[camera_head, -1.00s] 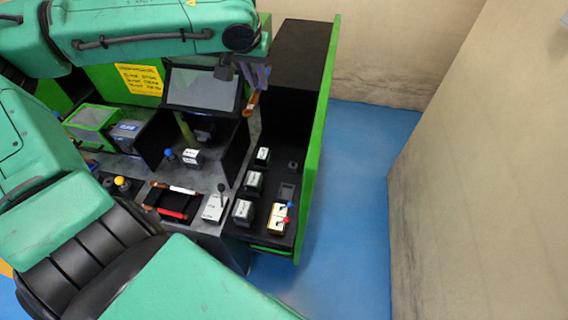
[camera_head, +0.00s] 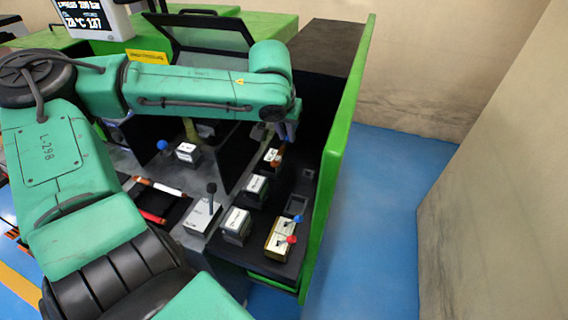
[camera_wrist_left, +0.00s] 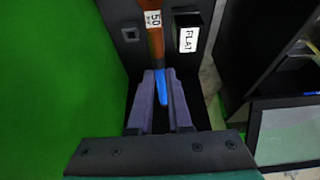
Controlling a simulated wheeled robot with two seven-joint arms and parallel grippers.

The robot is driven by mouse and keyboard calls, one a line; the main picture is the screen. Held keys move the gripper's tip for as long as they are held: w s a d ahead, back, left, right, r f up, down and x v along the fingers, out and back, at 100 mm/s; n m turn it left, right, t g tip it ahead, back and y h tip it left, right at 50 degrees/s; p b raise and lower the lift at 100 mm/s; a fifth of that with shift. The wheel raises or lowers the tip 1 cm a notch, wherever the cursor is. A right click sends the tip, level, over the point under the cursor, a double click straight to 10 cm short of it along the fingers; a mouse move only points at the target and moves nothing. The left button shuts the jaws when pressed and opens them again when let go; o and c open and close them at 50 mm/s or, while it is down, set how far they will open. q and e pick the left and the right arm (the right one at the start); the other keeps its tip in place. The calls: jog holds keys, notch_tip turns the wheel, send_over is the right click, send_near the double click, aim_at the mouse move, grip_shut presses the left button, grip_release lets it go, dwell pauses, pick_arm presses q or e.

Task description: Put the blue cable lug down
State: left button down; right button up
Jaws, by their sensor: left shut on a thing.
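My left gripper (camera_head: 287,131) hangs from the arm that crosses the head view, over the right-hand black shelf. In the left wrist view its two purple-grey fingers (camera_wrist_left: 162,98) are shut on the blue cable lug. The blue part (camera_wrist_left: 161,85) of the lug shows between the fingers. A copper-orange part with a white "50" label extends ahead, over the black surface. In the head view the copper part (camera_head: 279,153) shows just below the fingers, close to a labelled block. I cannot tell whether the lug touches the shelf. My right gripper is not in view.
The block marked "FLAT" (camera_wrist_left: 187,34) is right of the lug. Other labelled blocks (camera_head: 236,224) and a yellowish block with red and blue knobs (camera_head: 280,240) stand nearer. An empty square recess (camera_head: 295,205) lies beside them. A green side panel (camera_head: 338,160) bounds the right.

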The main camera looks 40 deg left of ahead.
aim_at(288, 178)
pick_arm(q)
notch_tip(288, 178, down, 14)
jog(key=shift+f+b, duration=0.1)
jog(key=shift+b, duration=1)
jog(key=shift+w+f, duration=0.1)
jog(key=shift+f, duration=0.1)
jog(key=c, duration=1.1)
grip_release()
